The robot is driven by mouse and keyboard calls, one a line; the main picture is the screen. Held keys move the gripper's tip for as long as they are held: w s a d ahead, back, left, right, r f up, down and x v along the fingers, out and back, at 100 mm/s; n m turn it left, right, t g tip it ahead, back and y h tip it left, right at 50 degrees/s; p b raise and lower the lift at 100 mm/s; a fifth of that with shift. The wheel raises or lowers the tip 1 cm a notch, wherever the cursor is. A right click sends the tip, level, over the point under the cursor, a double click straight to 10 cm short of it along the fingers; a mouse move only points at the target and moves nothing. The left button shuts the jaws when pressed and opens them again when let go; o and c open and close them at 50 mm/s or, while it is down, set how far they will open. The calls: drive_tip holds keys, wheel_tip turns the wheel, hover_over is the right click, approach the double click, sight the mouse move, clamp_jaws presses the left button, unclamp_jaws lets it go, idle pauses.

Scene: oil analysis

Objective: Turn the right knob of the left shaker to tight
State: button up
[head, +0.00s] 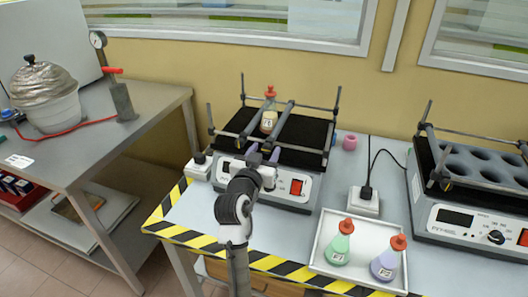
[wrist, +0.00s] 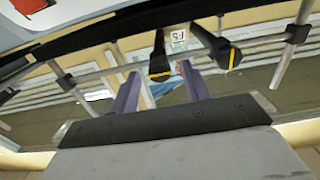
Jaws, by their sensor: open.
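The left shaker (head: 298,204) stands on the middle table with a flask (head: 268,122) with an orange stopper clamped between its two rods. My gripper (head: 264,152) is at the shaker's front, by the near end of the right rod, where it hides the knob in the head view. The wrist view appears upside down. It shows two black knobs with yellow marks. One knob (wrist: 160,68) lies between my two purple open fingers (wrist: 160,92), apparently the right knob; contact cannot be told. The other knob (wrist: 230,58) is outside them.
A white tray (head: 317,258) with a green flask (head: 340,246) and a purple flask (head: 384,264) stands to the right. A second shaker (head: 466,219) is at far right. A pink ring (head: 350,142) and a white power socket (head: 364,203) are between.

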drive_tip(key=shift+c, duration=0.5)
drive_tip(key=c, duration=0.9)
drive_tip(key=shift+f+b, duration=0.1)
drive_tip(key=shift+b, duration=0.25)
drive_tip(key=m+b, duration=0.1)
drive_tip(key=b, duration=0.1)
drive_tip(key=m+b, duration=0.2)
drive_tip(key=shift+f+m, duration=0.2)
drive_tip(key=shift+m, duration=0.1)
drive_tip(key=m+b, duration=0.5)
drive_tip(key=b, duration=0.1)
drive_tip(key=m+b, duration=0.4)
drive_tip(key=m, duration=0.1)
drive_tip(key=shift+d+b, duration=0.1)
drive_tip(key=shift+b, duration=0.25)
drive_tip(key=shift+r+m+b, duration=0.1)
drive_tip(key=shift+m+b, duration=1.6)
drive_tip(key=shift+m, duration=0.4)
